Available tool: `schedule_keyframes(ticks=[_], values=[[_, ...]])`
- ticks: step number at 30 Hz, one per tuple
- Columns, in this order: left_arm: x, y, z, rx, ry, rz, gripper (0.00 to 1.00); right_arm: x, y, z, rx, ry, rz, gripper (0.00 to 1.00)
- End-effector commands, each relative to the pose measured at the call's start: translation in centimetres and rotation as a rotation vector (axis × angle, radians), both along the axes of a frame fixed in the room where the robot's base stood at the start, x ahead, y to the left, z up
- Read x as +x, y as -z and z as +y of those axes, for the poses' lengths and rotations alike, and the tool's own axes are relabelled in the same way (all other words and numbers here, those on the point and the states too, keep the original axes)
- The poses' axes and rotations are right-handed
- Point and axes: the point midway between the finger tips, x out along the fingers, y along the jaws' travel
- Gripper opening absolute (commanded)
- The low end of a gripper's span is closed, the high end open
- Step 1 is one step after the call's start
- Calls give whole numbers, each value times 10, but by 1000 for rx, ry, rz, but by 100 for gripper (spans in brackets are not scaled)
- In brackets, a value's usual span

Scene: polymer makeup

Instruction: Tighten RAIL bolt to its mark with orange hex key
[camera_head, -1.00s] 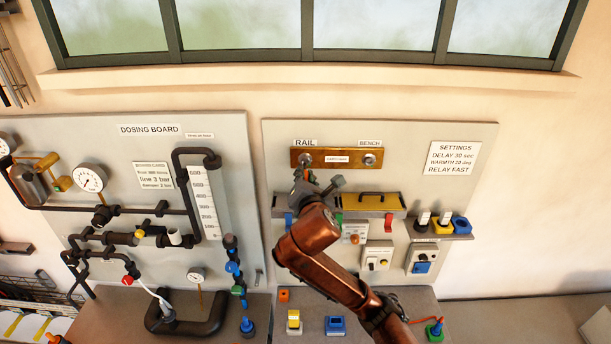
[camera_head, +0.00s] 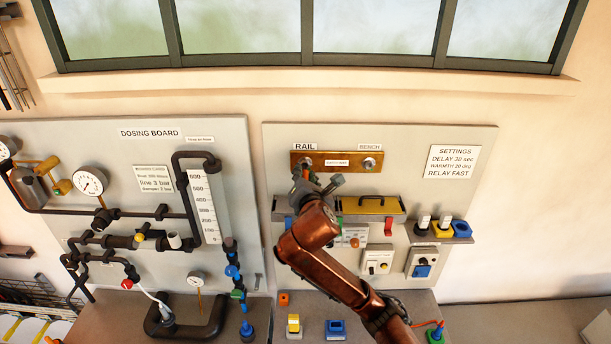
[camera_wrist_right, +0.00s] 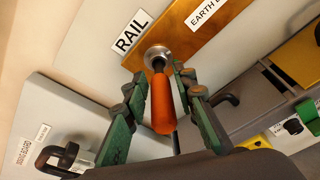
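The RAIL bolt (camera_head: 306,161) is a round metal head at the left end of a brass bar (camera_head: 355,155) on the grey panel, under the RAIL label (camera_head: 304,146). In the right wrist view the bolt (camera_wrist_right: 157,53) has the dark shaft of the orange hex key (camera_wrist_right: 162,108) at its centre. In the head view the right gripper (camera_head: 304,181) is just below the bolt. The bolt's mark cannot be made out. My left gripper is not in view.
The BENCH bolt (camera_head: 369,163) is at the bar's right end. A shelf with a yellow case (camera_head: 372,204) lies below the bar, right of my wrist. The dosing board (camera_head: 120,150) with pipes and gauges stands left.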

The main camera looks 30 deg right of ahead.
Motion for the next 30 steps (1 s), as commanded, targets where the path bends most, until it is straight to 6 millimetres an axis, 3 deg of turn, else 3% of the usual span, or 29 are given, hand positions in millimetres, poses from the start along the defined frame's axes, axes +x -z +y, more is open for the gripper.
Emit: schedule_keyframes(ticks=[3,14,20,28,30], values=[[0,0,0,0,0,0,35,0,0,0,0,0,0,35],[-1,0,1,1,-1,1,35,-5,-1,2,0,-1,-1,35],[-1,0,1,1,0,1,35,-33,-7,16,-2,-4,-3,35],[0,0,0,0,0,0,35,-90,-19,42,-2,-4,-5,35],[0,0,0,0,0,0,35,-92,-18,45,5,-6,-5,35]])
